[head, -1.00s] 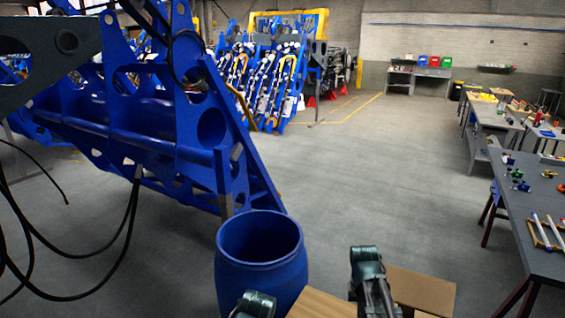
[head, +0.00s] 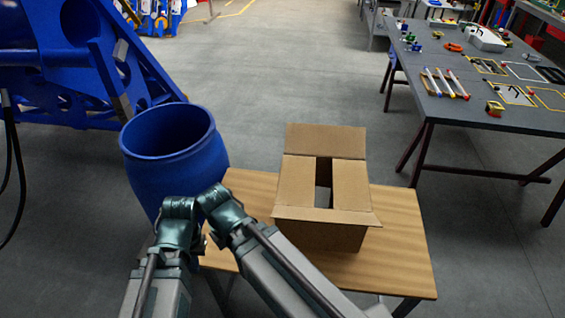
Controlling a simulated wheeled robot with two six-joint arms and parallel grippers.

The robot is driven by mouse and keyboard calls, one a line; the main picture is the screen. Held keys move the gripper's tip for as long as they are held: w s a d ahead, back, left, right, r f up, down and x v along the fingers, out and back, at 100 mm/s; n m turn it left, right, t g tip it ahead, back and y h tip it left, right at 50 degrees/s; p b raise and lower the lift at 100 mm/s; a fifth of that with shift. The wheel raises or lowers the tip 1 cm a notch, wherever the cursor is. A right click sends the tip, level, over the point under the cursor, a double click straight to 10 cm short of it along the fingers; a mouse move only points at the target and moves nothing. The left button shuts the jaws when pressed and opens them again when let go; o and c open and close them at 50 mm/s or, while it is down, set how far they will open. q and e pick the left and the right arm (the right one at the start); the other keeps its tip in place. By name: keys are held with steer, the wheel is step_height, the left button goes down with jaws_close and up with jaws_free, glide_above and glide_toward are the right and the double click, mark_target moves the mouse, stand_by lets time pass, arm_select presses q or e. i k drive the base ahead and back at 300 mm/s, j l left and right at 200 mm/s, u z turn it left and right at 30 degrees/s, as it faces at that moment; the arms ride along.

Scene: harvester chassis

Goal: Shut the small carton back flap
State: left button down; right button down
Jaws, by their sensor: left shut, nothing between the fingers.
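The small carton (head: 333,236) is an open-topped brown cardboard box on a small wooden table. Its back flap (head: 325,141) is open and leans out at the far side. The two side flaps (head: 297,182) are folded inward, with a dark gap between them. The front flap (head: 325,216) sticks out toward me. My left gripper (head: 200,242) shows only as a small dark part left of the carton, mostly hidden by my arms. It is shut, empty and apart from the carton. My right arm's links show, but its gripper does not.
The wooden table (head: 402,262) has bare room right of the carton. A blue barrel (head: 172,165) stands at its left. A grey workbench (head: 470,105) with tools is at the right. A blue chassis frame (head: 70,60) is at the upper left.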

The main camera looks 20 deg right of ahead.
mark_target(291, 213)
steer(key=k+j+z, duration=0.1)
steer(key=j+z, duration=0.25)
steer(key=k+j+z, duration=0.2)
steer(key=j+z, duration=0.2)
steer(key=k+j+z, duration=0.2)
steer(key=z, duration=0.15)
steer(key=j, duration=0.1)
